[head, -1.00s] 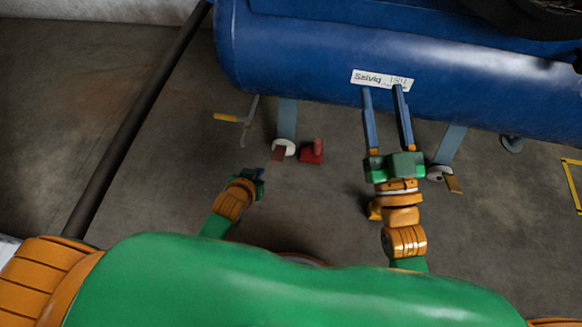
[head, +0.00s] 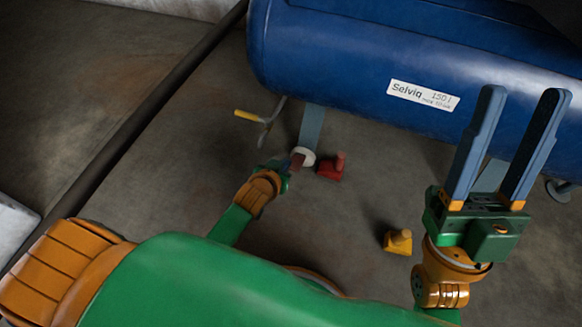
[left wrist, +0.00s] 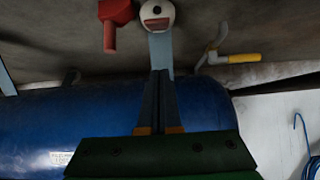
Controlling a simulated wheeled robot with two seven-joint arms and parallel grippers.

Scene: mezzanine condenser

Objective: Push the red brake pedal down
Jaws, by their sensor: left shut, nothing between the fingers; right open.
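The red brake pedal (head: 298,160) is a small dull-red plate at the white caster wheel (head: 308,155) under the blue tank's leg. In the left wrist view, the pedal (left wrist: 157,22) shows against the pale wheel near the top edge. My left gripper (head: 287,166) is shut and empty, with its fingertips close to the pedal's near side. In the left wrist view, the shut fingertips (left wrist: 159,73) point towards the wheel and pedal. I cannot tell whether they touch the pedal. My right gripper (head: 524,91) is open and empty, raised in front of the tank at the right.
A red block with a post (head: 330,170) stands just right of the wheel. A yellow block (head: 398,242) sits on the floor nearer me. A yellow-ended lever (head: 250,116) is left of the leg. The blue tank (head: 350,55) spans the back. Open floor lies left.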

